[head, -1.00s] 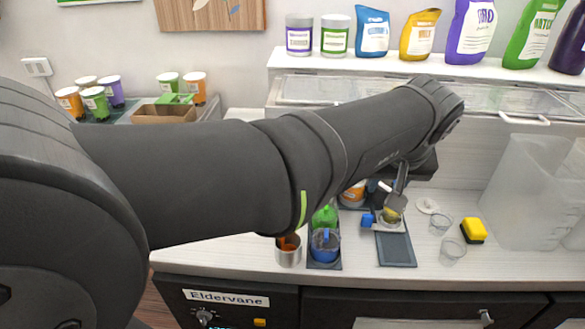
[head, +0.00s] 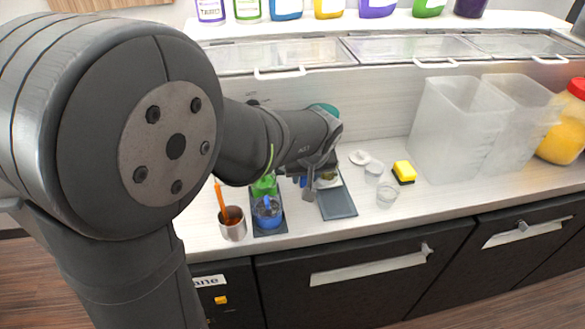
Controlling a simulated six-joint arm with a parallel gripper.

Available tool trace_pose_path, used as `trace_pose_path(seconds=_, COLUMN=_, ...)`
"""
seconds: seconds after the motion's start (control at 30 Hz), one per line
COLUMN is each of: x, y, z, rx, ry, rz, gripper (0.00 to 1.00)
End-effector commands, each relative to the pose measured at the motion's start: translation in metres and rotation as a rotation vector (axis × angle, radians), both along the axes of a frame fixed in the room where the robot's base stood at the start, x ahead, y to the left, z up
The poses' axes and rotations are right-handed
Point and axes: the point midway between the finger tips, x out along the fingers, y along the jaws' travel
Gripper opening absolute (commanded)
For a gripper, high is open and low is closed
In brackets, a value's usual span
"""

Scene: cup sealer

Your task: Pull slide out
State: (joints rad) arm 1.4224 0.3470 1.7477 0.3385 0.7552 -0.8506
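The cup sealer is mostly hidden behind my arm in the head view. What looks like its slide (head: 329,181), a pale piece with a dark round part, shows just below my gripper. A flat dark grey plate (head: 338,205) lies in front of it on the counter. My gripper (head: 316,168) points down over the slide area, at or very near its handle. The fingers are small and dark against the parts behind, so I cannot tell whether they are open or shut, or touching the slide.
The front counter strip is clear.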

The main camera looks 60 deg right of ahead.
Motion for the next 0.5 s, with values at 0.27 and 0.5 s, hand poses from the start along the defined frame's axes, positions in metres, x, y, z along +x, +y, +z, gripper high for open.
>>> trace_pose_path(seconds=0.27, x=0.0015, y=-0.0015, z=-0.0046, rx=-0.001, ry=0.0, rz=0.0, gripper=0.35)
trace_pose_path(seconds=0.5, x=0.0014, y=-0.0014, z=-0.0044, rx=-0.001, ry=0.0, rz=0.0, gripper=0.05)
